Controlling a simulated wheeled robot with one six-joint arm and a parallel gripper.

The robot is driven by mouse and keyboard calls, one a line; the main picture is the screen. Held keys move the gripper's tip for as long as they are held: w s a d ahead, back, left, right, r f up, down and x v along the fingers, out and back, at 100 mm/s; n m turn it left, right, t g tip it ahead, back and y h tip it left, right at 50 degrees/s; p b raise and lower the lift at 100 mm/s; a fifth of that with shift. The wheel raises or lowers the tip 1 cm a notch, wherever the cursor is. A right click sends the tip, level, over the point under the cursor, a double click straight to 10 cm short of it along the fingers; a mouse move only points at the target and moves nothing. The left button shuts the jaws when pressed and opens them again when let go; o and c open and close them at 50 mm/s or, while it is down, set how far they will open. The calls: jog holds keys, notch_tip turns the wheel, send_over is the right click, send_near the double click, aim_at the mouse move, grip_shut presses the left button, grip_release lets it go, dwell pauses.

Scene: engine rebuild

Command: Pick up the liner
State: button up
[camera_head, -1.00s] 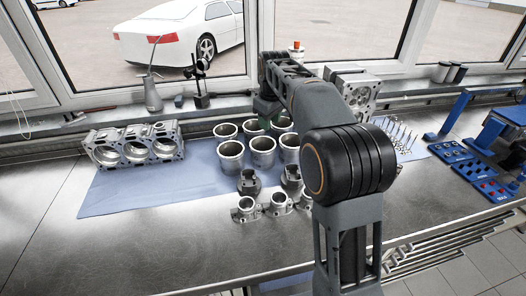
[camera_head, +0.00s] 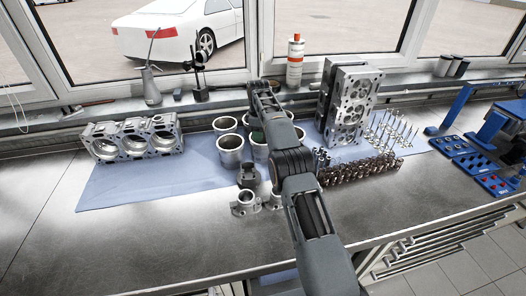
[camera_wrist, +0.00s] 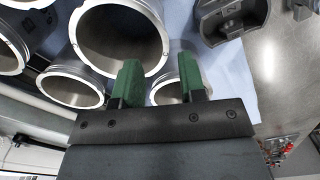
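Several grey metal cylinder liners stand upright on a blue cloth (camera_head: 120,190) on the bench. In the head view one front liner (camera_head: 231,158) is clear, and others behind and right of it are partly hidden by my arm. In the wrist view a large liner (camera_wrist: 163,22) lies just ahead of my gripper (camera_wrist: 161,76). The gripper's two green fingers are apart with nothing held between them. The left finger overlaps the large liner's near rim; I cannot tell whether it touches. A smaller-looking liner (camera_wrist: 160,92) shows partly behind the fingers.
An engine block (camera_head: 133,142) stands left on the cloth. Pistons (camera_head: 249,176) and metal caps (camera_head: 244,203) stand in front of the liners. A cylinder head (camera_head: 348,105) and valves (camera_head: 390,130) are to the right. The bench's left front (camera_head: 120,255) is clear.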

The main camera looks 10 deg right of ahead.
send_over(259, 163)
jog(key=shift+w+d+f+p, duration=0.1)
jog(key=shift+f+p, duration=0.25)
jog(key=shift+f, duration=4)
jog(key=shift+c, duration=0.4)
grip_shut()
jog(key=shift+r, duration=0.1)
